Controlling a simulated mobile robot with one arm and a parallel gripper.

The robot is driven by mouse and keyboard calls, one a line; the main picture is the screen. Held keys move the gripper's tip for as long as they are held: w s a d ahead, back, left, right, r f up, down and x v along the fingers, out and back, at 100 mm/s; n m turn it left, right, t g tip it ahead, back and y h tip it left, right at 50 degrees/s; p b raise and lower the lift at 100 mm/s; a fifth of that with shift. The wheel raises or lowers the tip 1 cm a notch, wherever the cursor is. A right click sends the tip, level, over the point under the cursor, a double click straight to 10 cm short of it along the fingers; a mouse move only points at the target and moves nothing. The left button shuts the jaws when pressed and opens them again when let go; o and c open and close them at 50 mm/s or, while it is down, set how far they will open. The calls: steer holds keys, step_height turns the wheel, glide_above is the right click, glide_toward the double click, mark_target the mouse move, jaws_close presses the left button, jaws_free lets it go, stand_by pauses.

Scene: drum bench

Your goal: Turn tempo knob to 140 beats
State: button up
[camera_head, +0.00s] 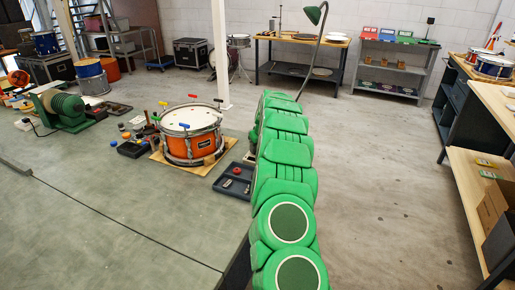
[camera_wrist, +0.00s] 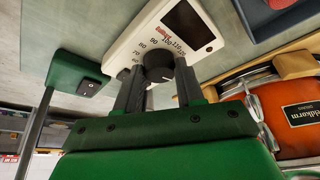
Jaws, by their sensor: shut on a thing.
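In the wrist view, a white tempo unit (camera_wrist: 128,42) has a dark screen (camera_wrist: 187,26) and a dial printed with numbers, among them 70, 80, 90, 100 and 110. Its black tempo knob (camera_wrist: 158,58) sits between the two dark fingers of my gripper (camera_wrist: 160,74), which is shut on it. The fingers hide part of the dial and its numbers. A pale mark shows on the knob's lower side, but I cannot tell which number it is set to. In the head view, my green arm blocks the middle, and I cannot make out the gripper or the unit.
An orange drum (camera_head: 176,146) stands on a wooden board, and its side shows at right in the wrist view (camera_wrist: 290,112). A green box with a black switch (camera_wrist: 72,72) is left of the fingers. A dark tray (camera_head: 234,180) lies beside the drum. Floor at right is clear.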

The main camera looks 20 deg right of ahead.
steer(key=o, duration=0.7)
steer(key=shift+r, duration=0.15)
steer(key=shift+v, duration=3.75)
steer(key=shift+s, duration=0.1)
